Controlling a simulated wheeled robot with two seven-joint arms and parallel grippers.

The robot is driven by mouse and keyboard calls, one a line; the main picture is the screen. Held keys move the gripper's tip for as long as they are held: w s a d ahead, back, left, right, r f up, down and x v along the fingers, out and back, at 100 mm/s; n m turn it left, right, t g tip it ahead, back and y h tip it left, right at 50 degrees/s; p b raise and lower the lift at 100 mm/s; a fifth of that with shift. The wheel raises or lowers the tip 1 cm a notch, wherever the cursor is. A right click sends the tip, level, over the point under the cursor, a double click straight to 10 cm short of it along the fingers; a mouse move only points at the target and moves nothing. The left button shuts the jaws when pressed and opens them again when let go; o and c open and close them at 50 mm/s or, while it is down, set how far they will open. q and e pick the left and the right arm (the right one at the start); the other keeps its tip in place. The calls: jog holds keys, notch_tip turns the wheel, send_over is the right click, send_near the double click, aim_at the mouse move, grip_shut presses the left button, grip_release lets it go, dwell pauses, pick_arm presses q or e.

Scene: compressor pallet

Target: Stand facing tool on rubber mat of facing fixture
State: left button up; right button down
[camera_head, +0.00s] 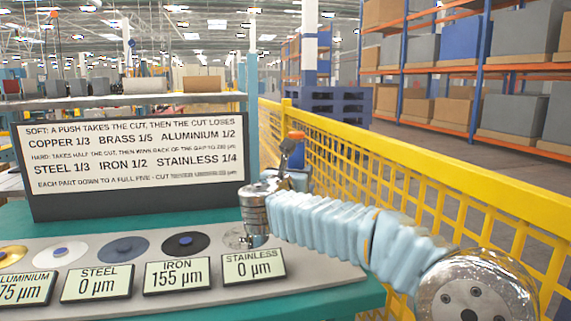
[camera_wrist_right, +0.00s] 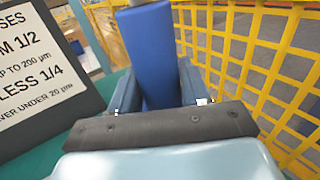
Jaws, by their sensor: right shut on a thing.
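My right gripper (camera_head: 288,178) is raised beyond the far right end of the grey plate, beside the yellow fence. In the right wrist view its two fingers (camera_wrist_right: 158,88) are shut on a blue block-like part, which I take for the facing tool (camera_wrist_right: 157,45). The tool's far end leaves the top of that view. I cannot pick out a rubber mat or the facing fixture. My left gripper is not in view.
A grey plate (camera_head: 210,265) on a green table carries several discs and labels reading steel 0, iron 155 and stainless 0 µm. My right wrist partly covers the stainless disc. A sign board (camera_head: 135,160) stands behind. A yellow mesh fence (camera_head: 440,170) runs close along the right.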

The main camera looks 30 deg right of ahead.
jog(key=d+f, duration=0.1)
jog(key=w+d+f, duration=0.1)
jog(key=shift+w+f, duration=0.1)
jog(key=shift+f, duration=0.2)
jog(key=f, duration=0.2)
jog(key=d+f, duration=0.1)
jog(key=shift+w+d+f, duration=0.1)
jog(key=shift+w+f, duration=0.1)
jog(key=shift+w, duration=0.2)
jog(key=shift+f, duration=0.65)
jog(key=shift+f, duration=0.15)
jog(key=c, duration=0.5)
grip_release()
